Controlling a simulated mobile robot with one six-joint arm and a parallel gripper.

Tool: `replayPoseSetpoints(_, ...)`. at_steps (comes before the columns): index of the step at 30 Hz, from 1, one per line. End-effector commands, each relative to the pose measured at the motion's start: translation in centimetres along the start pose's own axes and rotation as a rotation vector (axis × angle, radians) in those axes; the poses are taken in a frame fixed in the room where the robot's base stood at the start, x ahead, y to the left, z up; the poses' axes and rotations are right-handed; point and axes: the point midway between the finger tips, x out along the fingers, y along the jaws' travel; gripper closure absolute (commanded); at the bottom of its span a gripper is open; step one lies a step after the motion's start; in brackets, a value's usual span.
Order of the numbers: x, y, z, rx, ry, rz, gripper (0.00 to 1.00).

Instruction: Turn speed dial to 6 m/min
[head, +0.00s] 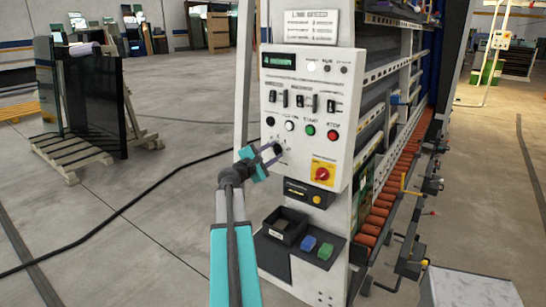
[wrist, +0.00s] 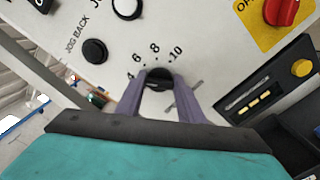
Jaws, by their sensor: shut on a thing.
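The black speed dial (head: 278,149) sits low on the white control panel (head: 290,170). In the wrist view the dial (wrist: 160,74) has the numbers 4, 6, 8 and 10 around its upper side. My gripper (head: 271,153) reaches it from the lower left and is shut on it. In the wrist view my gripper (wrist: 161,84) has one purple-grey finger on each side of the dial. The dial's pointer mark cannot be made out. The green display (head: 279,60) at the panel's top appears to read 4 with a unit.
Above the dial are a row of buttons (head: 310,130) and several black switches. A red rotary switch on a yellow plate (head: 322,172) is at the lower right. A shelf below holds a black bin (head: 285,227). Open floor lies left of the machine.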

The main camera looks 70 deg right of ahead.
Motion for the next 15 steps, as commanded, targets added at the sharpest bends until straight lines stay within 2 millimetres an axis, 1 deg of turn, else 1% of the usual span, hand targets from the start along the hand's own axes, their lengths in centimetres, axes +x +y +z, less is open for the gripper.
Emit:
replayPoseSetpoints(1,0.06,-0.47,-0.18,0.021,-0.003,-0.002,0.88)
replayPoseSetpoints(15,0.08,-0.63,-0.2,0.256,-0.004,-0.001,0.88)
